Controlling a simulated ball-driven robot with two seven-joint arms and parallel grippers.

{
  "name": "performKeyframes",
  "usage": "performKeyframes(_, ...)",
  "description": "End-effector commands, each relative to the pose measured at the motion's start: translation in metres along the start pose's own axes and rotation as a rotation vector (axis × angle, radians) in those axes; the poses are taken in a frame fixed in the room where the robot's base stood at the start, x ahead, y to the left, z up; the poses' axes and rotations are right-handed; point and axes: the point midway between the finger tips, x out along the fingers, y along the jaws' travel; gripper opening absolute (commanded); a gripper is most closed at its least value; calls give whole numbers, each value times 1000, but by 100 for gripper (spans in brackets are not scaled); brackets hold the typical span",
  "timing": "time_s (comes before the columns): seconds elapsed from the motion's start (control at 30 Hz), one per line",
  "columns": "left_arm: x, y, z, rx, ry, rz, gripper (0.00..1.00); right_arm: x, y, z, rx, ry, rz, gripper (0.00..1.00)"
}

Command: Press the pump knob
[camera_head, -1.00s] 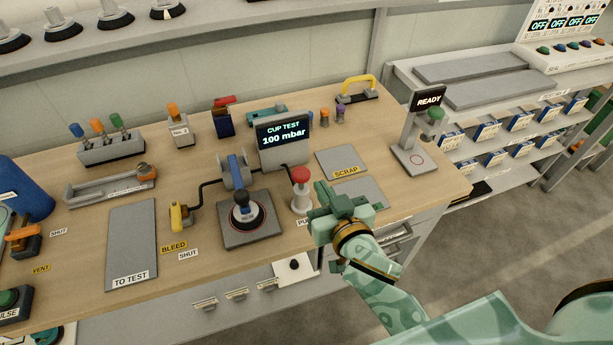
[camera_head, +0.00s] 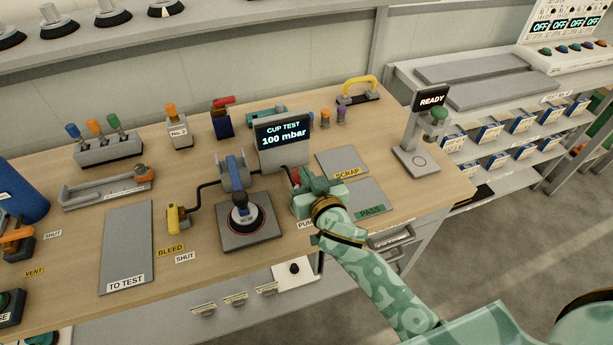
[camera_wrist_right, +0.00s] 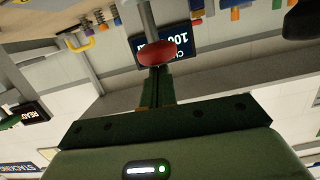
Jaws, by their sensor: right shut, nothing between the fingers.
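In the right wrist view the round red knob (camera_wrist_right: 156,53) sits on a grey stem, right at the tips of my right gripper (camera_wrist_right: 154,75). I cannot tell whether they touch. In the head view my right gripper (camera_head: 303,189) is over the pump's spot, shut and empty. The display (camera_head: 284,138) reads CUP TEST 100 mbar. My left gripper is not in view.
A yellow bleed valve (camera_head: 174,219) is farther left. Grey SCRAP (camera_head: 341,161) and PASS (camera_head: 365,194) pads lie to the right. A READY post (camera_head: 410,135) stands beyond them.

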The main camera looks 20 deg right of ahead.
Motion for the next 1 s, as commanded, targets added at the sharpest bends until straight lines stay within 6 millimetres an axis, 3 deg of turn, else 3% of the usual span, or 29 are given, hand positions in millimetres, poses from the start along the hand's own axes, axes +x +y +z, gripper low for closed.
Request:
performKeyframes(0.27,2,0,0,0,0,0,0,0,0,3,0,-1,0,0)
performKeyframes(0.53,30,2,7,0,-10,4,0,7,2,40,2,-4,2,0)
performKeyframes(0.87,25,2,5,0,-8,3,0,6,2,38,-1,-7,2,0)
performKeyframes(1.0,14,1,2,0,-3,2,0,5,4,25,-1,-5,1,0)
